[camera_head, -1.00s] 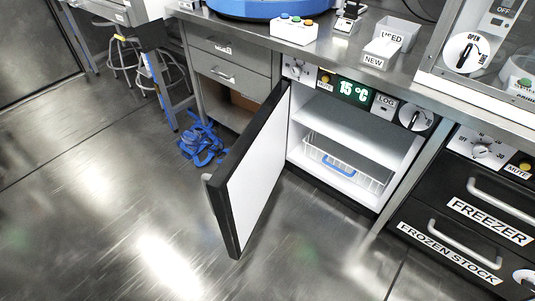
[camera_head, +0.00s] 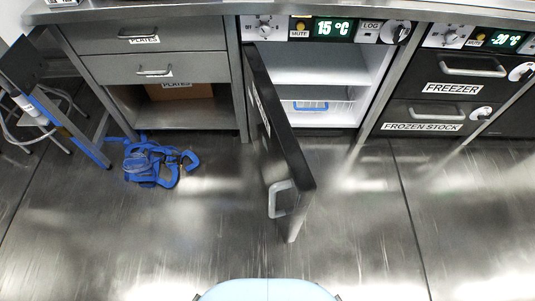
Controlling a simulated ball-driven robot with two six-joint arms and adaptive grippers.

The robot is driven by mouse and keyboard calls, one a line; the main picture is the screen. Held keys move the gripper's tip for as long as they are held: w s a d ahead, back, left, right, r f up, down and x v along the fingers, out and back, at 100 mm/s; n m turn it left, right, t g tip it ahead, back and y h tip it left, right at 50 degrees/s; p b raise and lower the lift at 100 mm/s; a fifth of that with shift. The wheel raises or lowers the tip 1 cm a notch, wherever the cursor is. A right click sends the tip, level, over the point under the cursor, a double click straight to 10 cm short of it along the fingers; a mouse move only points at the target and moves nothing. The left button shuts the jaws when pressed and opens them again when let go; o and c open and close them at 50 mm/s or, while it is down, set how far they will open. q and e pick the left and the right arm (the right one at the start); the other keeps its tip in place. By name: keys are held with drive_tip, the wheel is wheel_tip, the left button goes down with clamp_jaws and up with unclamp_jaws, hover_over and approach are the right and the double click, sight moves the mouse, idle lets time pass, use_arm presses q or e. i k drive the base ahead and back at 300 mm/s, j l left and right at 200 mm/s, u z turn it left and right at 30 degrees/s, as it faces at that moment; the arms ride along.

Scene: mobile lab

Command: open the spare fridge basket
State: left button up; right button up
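The spare fridge (camera_head: 371,75) stands under the counter with a display reading 15 °C. Its black door (camera_head: 283,148) is swung open toward me, with a grey handle (camera_head: 284,199) on its outer face. Inside, low down, is a white wire basket (camera_head: 340,101) with a blue handle (camera_head: 310,106). The door hides the basket's left part. The basket appears to sit inside the fridge; how far it is pulled out I cannot tell. Neither of my grippers is in view.
Freezer drawers (camera_head: 440,91) are right of the fridge, and a drawer cabinet (camera_head: 150,68) is left. A blue tangled heap (camera_head: 155,162) lies on the floor. A stool (camera_head: 38,120) stands far left. The floor (camera_head: 360,215) before the fridge is clear right of the open door.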

sight(294, 98)
drive_tip(key=l+u, duration=0.45)
drive_tip(key=l, duration=0.2)
drive_tip(key=i+l+u, duration=0.15)
drive_tip(key=l+u, duration=0.7)
drive_tip(key=l, duration=0.15)
drive_tip(key=l+u, duration=0.4)
drive_tip(key=l, duration=0.1)
